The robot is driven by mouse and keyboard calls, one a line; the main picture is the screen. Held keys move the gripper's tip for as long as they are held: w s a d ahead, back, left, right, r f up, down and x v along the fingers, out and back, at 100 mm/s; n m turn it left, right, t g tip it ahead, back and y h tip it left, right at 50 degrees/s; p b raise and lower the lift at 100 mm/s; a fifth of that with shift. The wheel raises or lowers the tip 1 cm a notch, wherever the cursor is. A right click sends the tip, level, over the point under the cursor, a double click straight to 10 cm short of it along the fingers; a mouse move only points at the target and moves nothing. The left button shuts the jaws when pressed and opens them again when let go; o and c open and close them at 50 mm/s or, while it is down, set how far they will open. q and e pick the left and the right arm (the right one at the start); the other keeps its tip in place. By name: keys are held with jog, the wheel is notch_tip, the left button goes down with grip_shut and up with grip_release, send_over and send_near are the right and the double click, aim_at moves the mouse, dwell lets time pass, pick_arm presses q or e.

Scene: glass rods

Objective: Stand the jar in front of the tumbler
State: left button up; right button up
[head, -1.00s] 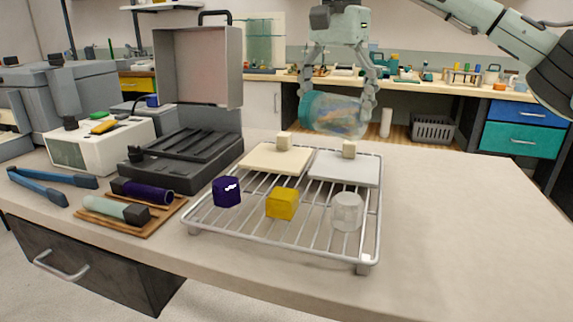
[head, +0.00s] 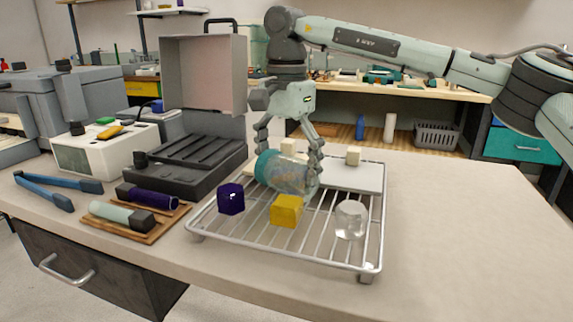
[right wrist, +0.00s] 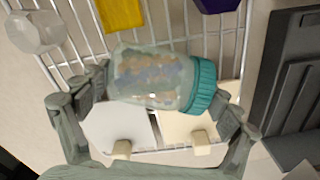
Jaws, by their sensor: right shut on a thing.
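My right gripper (head: 289,150) is shut on the jar (head: 288,176). The jar is clear, with mottled brown and blue contents and a teal lid. It is tilted onto its side, lid to the left in the head view, over the rear half of the wire rack. The jar (right wrist: 152,77) lies across between the fingers in the right wrist view, lid to the right. Whether it touches the rack cannot be told. A clear glass piece (head: 350,219) on the rack's front right may be the tumbler; no other thing clearly looks like one. My left gripper is not in view.
The wire rack (head: 275,256) also holds a purple block (head: 231,198), a yellow block (head: 287,211) and pale tiles (head: 356,177) with small knobs. An open dark case (head: 187,165) and a wooden board (head: 136,230) with two cylinders stand left. The table's right side is clear.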

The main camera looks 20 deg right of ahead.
jog(key=shift+f, duration=0.3)
jog(key=o, duration=1.2)
